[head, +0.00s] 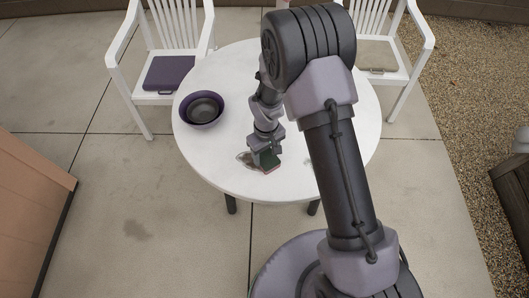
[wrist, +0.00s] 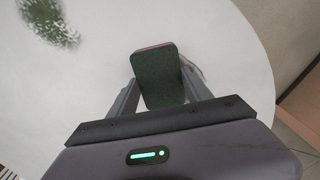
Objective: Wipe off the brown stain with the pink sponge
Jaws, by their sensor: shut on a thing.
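My gripper (head: 266,152) is shut on the pink sponge (head: 270,168), low at the near part of the white round table (head: 225,75). In the wrist view the sponge (wrist: 160,80) stands between the fingers, showing a dark green face and a thin pink edge. The brown stain (head: 245,158) is a smear on the tabletop just left of the sponge in the head view. In the wrist view a bit of the stain (wrist: 192,66) shows at the sponge's right side; the sponge and gripper hide the rest. I cannot tell whether the sponge touches the table.
A green speckled patch (wrist: 48,22) lies on the tabletop in the wrist view, apart from the sponge. A purple bowl (head: 187,113) with a grey bowl (head: 205,108) inside stands at the table's left. White chairs with a purple cushion (head: 167,72) and a tan cushion (head: 376,55) stand behind.

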